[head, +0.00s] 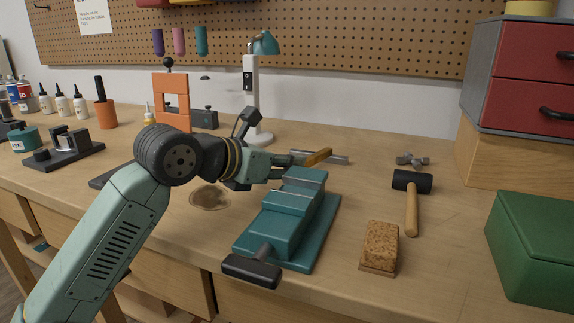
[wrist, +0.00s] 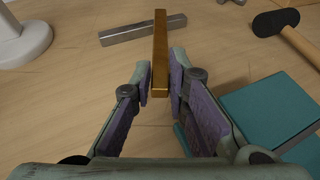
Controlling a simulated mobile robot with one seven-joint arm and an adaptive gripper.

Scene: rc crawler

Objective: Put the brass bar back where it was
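The brass bar (head: 319,157) is a slim golden bar near the back end of the teal vise. In the wrist view the brass bar (wrist: 161,50) lies lengthwise, with its near end between my purple-padded fingertips. My gripper (head: 292,161) reaches in from the left; in the wrist view my gripper (wrist: 160,82) has a finger close against each side of the bar and appears shut on it. The bar crosses in front of a grey steel bar (head: 336,160), which also shows in the wrist view (wrist: 143,29). Its height above the bench is hard to judge.
The teal vise (head: 285,222) stands just in front of my gripper. A mallet (head: 411,205), a cork block (head: 380,246) and a green box (head: 536,245) are to the right. A lamp (head: 252,90) and an orange stand (head: 171,98) are behind. Bench right of the vise is partly clear.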

